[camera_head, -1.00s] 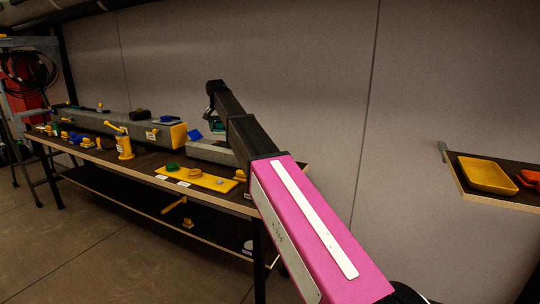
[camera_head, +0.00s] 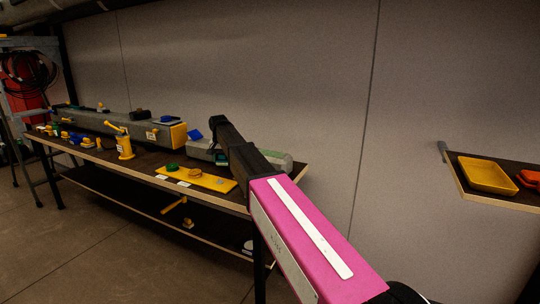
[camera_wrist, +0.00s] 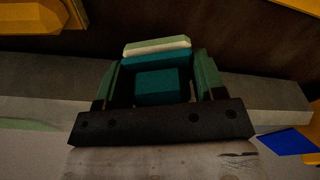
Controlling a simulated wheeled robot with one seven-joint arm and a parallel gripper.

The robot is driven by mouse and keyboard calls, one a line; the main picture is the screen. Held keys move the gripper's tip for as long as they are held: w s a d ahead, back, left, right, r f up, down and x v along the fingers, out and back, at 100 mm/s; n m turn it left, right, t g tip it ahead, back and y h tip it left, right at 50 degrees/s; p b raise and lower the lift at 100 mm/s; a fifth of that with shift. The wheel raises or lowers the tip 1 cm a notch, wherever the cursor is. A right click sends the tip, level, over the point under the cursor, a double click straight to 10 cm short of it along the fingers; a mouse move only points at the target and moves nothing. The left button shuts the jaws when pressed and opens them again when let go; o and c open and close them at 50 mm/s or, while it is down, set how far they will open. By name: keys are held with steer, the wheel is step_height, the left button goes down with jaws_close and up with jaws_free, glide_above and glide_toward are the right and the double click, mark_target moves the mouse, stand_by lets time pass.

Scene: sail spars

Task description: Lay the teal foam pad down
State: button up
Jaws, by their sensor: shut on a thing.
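The teal foam pad (camera_wrist: 157,85) sits between the two green fingers of my gripper (camera_wrist: 158,82) in the wrist view. A pale cream-green strip (camera_wrist: 157,46) shows just beyond its far edge. My gripper is shut on the pad, over a short grey beam (camera_wrist: 262,92) that runs across the view. In the head view my gripper (camera_head: 221,160) is low at this beam (camera_head: 200,149) on the bench, and a small bit of teal shows there. I cannot tell whether the pad touches the beam.
The dark bench (camera_head: 145,163) carries a long grey beam (camera_head: 95,122), a yellow pump-like piece (camera_head: 124,146) and a yellow plate (camera_head: 205,180) in front. A blue piece (camera_wrist: 288,142) lies right of my gripper in the wrist view. A shelf with a yellow tray (camera_head: 487,175) is at right.

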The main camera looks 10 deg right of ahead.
mark_target(224, 173)
steer(key=shift+f, duration=0.25)
steer(key=shift+f, duration=1.95)
steer(key=o, duration=1)
steer(key=shift+o, duration=0.2)
steer(key=r, duration=0.3)
steer(key=s+r, duration=0.1)
steer(key=r, duration=0.6)
steer(key=shift+s+a+r, duration=0.15)
steer(key=shift+a+r, duration=0.05)
steer(key=shift+r, duration=0.1)
